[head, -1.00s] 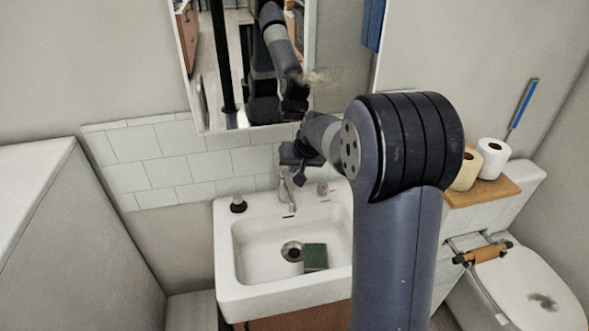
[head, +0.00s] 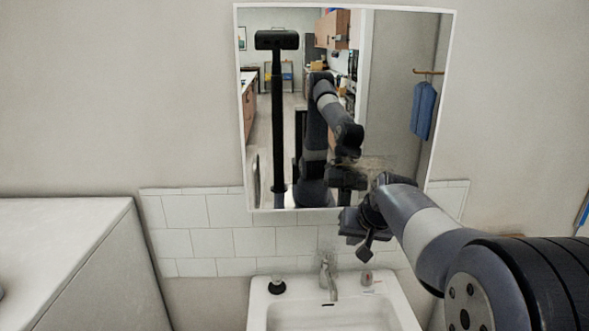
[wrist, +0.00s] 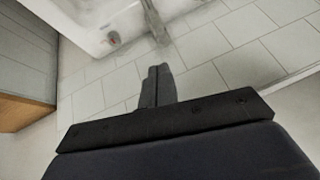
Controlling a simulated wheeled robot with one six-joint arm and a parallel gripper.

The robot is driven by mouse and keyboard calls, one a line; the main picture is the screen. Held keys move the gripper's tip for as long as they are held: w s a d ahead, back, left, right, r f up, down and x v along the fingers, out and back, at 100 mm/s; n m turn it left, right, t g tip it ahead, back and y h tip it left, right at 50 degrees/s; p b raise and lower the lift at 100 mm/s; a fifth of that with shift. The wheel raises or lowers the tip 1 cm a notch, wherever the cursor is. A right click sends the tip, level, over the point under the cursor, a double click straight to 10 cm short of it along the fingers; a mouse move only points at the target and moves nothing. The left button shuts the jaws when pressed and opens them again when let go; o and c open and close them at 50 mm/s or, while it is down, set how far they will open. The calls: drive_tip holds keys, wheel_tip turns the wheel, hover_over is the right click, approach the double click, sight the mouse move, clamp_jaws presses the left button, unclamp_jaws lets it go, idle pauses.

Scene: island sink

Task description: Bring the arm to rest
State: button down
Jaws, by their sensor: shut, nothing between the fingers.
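My gripper (head: 365,250) hangs at the end of my arm in front of the tiled wall, above and slightly right of the tap in the head view. It holds nothing. In the wrist view its two dark fingers (wrist: 157,84) are together, pointing toward the tiles. My arm reaches in from the lower right of the head view, with its large dark joint at the right edge.
A white sink (head: 262,316) with a metal tap (head: 328,280) lies below the gripper. A black-based dispenser (head: 277,287) stands on its left rim. A mirror (head: 262,110) hangs behind the arm. A white surface (head: 65,235) is at left.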

drive_tip(key=p, duration=0.2)
hover_over(334, 267)
drive_tip(key=s+d, duration=0.1)
wheel_tip(334, 267, down, 8)
wheel_tip(334, 267, down, 3)
drive_tip(key=shift+s+a+b, duration=0.1)
drive_tip(key=shift+a+b, duration=0.05)
drive_tip(key=shift+b, duration=0.85)
drive_tip(key=shift+s+a+f, duration=0.1)
drive_tip(key=shift+s+f, duration=0.1)
drive_tip(key=shift+f, duration=0.25)
